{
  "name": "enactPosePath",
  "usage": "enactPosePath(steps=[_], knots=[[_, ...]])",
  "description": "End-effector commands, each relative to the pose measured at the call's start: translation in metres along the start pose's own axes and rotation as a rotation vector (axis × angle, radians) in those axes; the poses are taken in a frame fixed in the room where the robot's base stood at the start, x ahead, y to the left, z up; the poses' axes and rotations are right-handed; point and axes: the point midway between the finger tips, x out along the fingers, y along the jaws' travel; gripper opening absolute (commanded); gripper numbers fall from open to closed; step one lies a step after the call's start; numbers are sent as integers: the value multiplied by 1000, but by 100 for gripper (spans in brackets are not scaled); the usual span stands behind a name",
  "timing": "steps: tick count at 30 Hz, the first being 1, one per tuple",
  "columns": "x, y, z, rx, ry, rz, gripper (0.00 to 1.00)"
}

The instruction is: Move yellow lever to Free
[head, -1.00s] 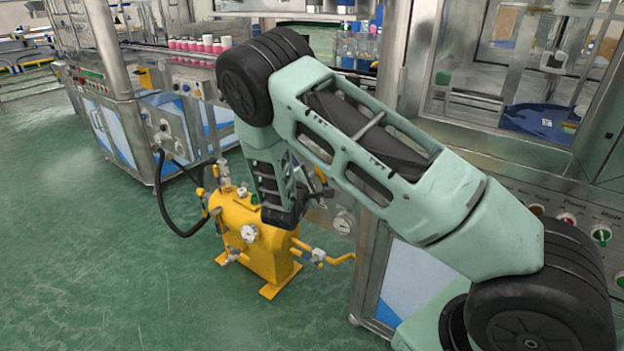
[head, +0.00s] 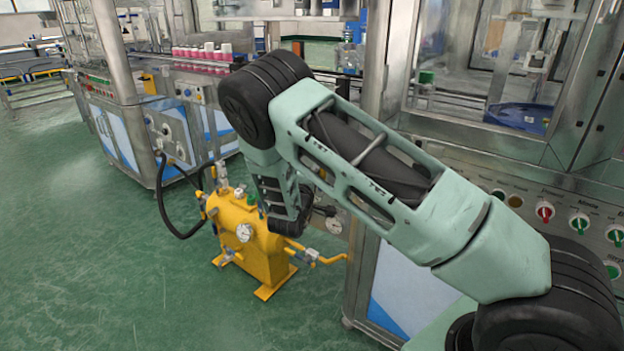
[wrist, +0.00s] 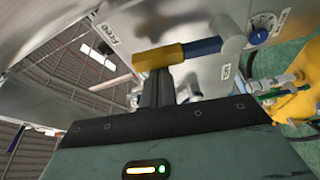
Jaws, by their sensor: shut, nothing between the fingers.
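In the wrist view a lever extends left from a grey hub (wrist: 231,36). It has a blue bar (wrist: 203,46) and a yellow end sleeve (wrist: 159,57). A label reading "Free" (wrist: 111,28) is on the metal panel, above and left of the yellow end. My gripper (wrist: 156,76) is shut and empty, with its dark fingers together right at the yellow sleeve. I cannot tell whether they touch it. In the head view the lever is not visible; my arm hides the area around my gripper.
A yellow tank (head: 244,232) with gauges and valves stands on the green floor, left of my arm; part of it shows in the wrist view (wrist: 297,104). A metal machine frame (head: 376,235) is close behind my arm. A control panel with knobs (head: 545,212) is at right. Open floor lies at left.

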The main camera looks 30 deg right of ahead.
Motion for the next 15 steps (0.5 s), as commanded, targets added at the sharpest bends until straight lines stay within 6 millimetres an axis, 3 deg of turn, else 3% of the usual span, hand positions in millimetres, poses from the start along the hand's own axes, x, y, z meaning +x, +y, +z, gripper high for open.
enactPosePath(steps=[9,15], knots=[[-7,0,19,224,-1,79,0],[-9,0,26,245,-1,86,0]])
